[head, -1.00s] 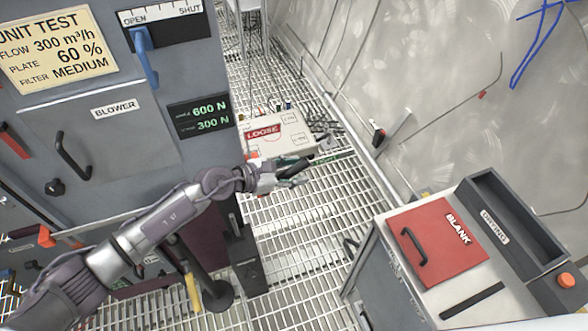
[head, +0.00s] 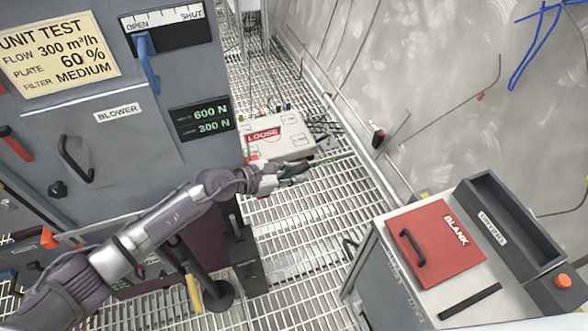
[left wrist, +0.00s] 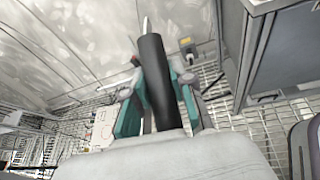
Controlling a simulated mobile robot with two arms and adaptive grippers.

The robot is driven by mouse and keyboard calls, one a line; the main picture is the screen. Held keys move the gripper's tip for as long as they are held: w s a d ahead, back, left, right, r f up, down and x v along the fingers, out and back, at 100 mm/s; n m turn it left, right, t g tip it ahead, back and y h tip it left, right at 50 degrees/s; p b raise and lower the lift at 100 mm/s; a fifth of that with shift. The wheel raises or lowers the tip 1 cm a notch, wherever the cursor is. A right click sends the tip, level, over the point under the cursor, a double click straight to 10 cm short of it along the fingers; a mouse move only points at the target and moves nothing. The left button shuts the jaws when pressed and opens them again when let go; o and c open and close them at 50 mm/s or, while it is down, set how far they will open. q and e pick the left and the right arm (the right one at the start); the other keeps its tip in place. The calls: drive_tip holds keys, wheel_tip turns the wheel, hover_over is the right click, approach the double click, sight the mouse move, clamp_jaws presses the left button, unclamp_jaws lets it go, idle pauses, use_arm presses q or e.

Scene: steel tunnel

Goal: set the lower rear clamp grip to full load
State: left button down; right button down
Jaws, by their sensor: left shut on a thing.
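My left gripper (head: 300,170) reaches past the right edge of the grey cabinet in the head view. Its green fingers are shut on a black cylindrical grip (left wrist: 160,82), which stands between them in the left wrist view with a light rod end above it. The grip's mounting is hidden, so I cannot tell which clamp it belongs to. My right gripper is not in view.
A white box marked LOOSE (head: 285,132) lies on the grating behind my gripper. A blue lever (head: 146,62) sits under an OPEN/SHUT scale. A bench with a red BLANK cover (head: 436,240) stands at the right. The grating between (head: 310,235) is clear.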

use_arm(q)
drive_tip(key=f+y+p, duration=0.1)
drive_tip(key=y+p, duration=0.1)
drive_tip(key=p, duration=0.1)
drive_tip(key=f+g+y+p, duration=0.1)
drive_tip(key=f+y+p, duration=0.1)
drive_tip(key=p, duration=0.2)
drive_tip(key=f+g+y+p, duration=0.1)
drive_tip(key=f+y+p, duration=0.1)
drive_tip(key=p, duration=0.2)
drive_tip(key=shift+s+d+f+m, duration=0.1)
drive_tip(key=shift+d+f+m, duration=0.1)
drive_tip(key=shift+d+m, duration=0.1)
drive_tip(key=shift+s+a+f+g, duration=0.1)
drive_tip(key=shift+s+f+g, duration=0.05)
drive_tip(key=shift+g, duration=0.15)
drive_tip(key=c, duration=1.3)
unclamp_jaws()
drive_tip(key=o, duration=0.4)
drive_tip(key=shift+w, duration=0.35)
drive_tip(key=shift+c, duration=0.2)
drive_tip(key=shift+d+r, duration=0.2)
drive_tip(key=shift+r, duration=0.05)
drive_tip(key=shift+w, duration=0.1)
